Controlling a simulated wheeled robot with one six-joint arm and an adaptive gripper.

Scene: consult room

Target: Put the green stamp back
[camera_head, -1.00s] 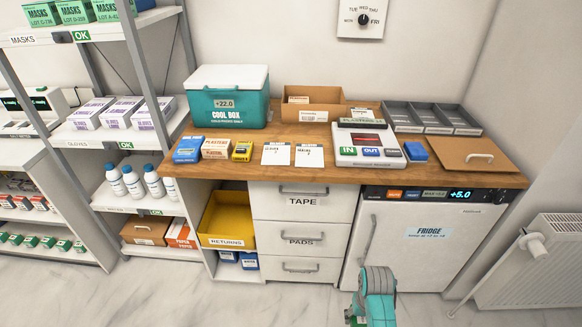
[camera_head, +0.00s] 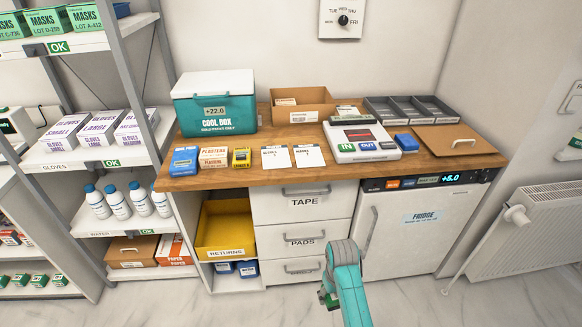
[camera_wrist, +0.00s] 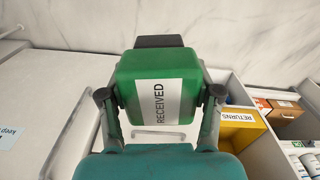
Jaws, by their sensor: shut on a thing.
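The green stamp (camera_wrist: 135,85) has a white label reading RECEIVED and a dark end. It fills the middle of the wrist view. My gripper (camera_wrist: 160,100) is shut on it, one finger at each side. In the head view, my gripper (camera_head: 329,298) is low in front of the drawers, below the worktop, with a bit of green at its end; the stamp is mostly hidden there. On the wooden worktop (camera_head: 365,177) stand a white IN/OUT unit (camera_head: 342,153), a small blue block (camera_head: 406,142) and a grey tray (camera_head: 412,120) with several compartments, which look empty.
A teal cool box (camera_head: 213,108), a cardboard box (camera_head: 290,111), small cartons (camera_head: 213,157) and two cards (camera_head: 308,155) also stand on the worktop. A brown lid (camera_head: 447,143) lies at right. Below are drawers (camera_head: 303,233), a yellow returns bin (camera_head: 217,232) and the fridge (camera_head: 415,240).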

